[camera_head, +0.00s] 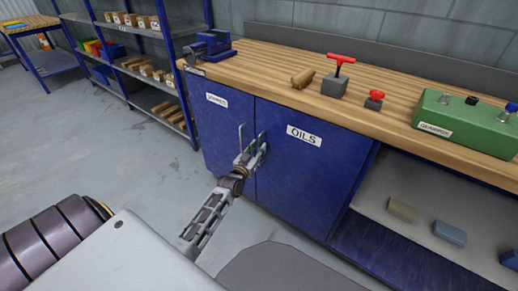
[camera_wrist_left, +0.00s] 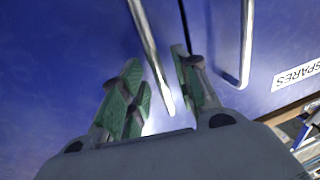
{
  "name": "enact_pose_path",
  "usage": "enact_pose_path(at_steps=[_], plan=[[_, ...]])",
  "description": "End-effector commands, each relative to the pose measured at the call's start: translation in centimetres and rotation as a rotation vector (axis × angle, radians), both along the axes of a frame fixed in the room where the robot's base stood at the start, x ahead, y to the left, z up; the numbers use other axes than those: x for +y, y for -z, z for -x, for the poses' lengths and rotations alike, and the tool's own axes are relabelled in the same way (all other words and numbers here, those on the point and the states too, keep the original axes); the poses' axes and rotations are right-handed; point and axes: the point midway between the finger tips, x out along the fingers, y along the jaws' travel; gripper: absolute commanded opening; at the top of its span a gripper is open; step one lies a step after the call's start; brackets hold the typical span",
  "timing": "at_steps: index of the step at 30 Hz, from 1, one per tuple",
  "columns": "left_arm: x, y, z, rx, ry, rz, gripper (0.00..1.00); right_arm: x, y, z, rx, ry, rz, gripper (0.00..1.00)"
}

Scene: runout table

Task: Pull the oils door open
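The oils door (camera_head: 300,175) is a blue cabinet door with a white OILS label (camera_head: 304,135). It looks shut, level with the door to its left. My left gripper (camera_head: 253,152) is at the oils door's handle near that door's left edge. In the left wrist view, the metal bar of the oils door handle (camera_wrist_left: 148,42) runs between the two green-padded fingers (camera_wrist_left: 158,90). The fingers are apart, with gaps visible beside the bar. In the head view the gripper covers part of the handle. My right gripper is not in view.
The spares door (camera_head: 222,135) with its own handle (camera_wrist_left: 246,45) is close beside the gripper. The wooden worktop (camera_head: 270,65) above holds a blue vise (camera_head: 210,44), red-handled items and a green box (camera_head: 465,122). An open shelf is at the right; floor in front is clear.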

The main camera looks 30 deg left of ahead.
Motion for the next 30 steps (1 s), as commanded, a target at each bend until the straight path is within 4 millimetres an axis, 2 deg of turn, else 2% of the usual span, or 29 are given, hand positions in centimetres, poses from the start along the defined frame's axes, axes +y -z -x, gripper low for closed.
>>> enact_pose_path(at_steps=[8, 19, 20, 27, 30], plan=[[0.2, 0.0, -1.4, 0.001, 0.000, 0.001, 0.31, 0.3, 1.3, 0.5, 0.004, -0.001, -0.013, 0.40], [0.2, 0.0, -1.6, 0.000, 0.000, 0.001, 0.31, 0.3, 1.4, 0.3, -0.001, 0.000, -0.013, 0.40], [0.2, 0.0, -1.6, 0.000, 0.000, 0.001, 0.30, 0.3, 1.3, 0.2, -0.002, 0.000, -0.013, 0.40], [0.2, 0.0, -1.6, 0.000, 0.000, 0.001, 0.00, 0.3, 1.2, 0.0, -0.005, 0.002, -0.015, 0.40], [0.2, 0.0, -1.6, 0.000, 0.000, 0.001, 0.00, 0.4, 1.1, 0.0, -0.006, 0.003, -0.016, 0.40]])
